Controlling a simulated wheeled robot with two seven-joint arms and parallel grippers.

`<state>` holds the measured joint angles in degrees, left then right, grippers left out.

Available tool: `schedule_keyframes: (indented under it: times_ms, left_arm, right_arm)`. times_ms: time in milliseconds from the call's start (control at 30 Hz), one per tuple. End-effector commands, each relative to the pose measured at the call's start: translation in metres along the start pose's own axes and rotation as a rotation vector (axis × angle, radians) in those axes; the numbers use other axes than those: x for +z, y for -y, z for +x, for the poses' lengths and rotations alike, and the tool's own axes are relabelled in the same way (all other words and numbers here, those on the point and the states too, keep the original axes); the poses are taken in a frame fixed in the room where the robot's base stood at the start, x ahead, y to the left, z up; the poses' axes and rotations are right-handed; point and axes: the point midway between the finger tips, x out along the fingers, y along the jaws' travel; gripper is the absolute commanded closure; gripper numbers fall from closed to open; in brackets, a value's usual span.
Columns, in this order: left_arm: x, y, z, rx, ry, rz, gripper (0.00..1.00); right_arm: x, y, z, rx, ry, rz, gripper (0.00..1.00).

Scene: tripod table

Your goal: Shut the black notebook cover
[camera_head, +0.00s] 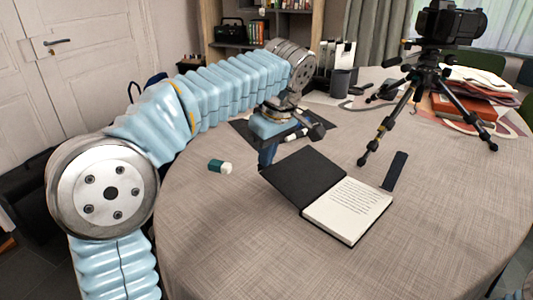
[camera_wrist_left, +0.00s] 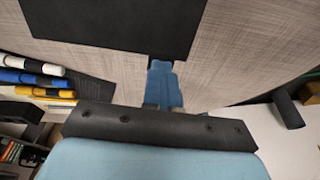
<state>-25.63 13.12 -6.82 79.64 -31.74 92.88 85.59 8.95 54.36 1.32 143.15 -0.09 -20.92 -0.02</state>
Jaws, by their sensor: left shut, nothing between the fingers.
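The black notebook lies open on the round table, its black cover (camera_head: 302,178) to the left and its white printed pages (camera_head: 350,207) to the right. I cannot tell whether the cover lies flat or is slightly raised. My left gripper (camera_head: 267,158) is shut and empty, pointing down at the cover's far left edge. In the left wrist view the blue fingers (camera_wrist_left: 163,82) end right at the edge of the black cover (camera_wrist_left: 120,22); contact is unclear. The fingertips are partly hidden behind the cover in the head view.
A green-and-white small item (camera_head: 219,166) lies left of the notebook, and a black strip (camera_head: 395,170) lies to its right. A tripod with a camera (camera_head: 445,22) stands behind on the right. Coloured rolls (camera_wrist_left: 32,78) show in the left wrist view. The front of the table is clear.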

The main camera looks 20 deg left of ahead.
Motion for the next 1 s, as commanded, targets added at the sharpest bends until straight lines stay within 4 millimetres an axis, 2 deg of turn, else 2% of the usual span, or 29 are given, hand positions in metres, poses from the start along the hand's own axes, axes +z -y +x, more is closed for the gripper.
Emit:
schedule_keyframes:
  times_ms: [233, 1000]
  left_arm:
    - [0.000, 0.000, -0.003, 0.000, 0.000, 0.000, 1.00]
    - [0.004, 0.000, -0.037, 0.000, 0.000, 0.001, 1.00]
  right_arm:
    - [0.000, 0.001, -0.003, 0.000, 0.000, 0.000, 0.57]
    - [0.000, 0.011, -0.029, 0.000, 0.000, 0.000, 0.57]
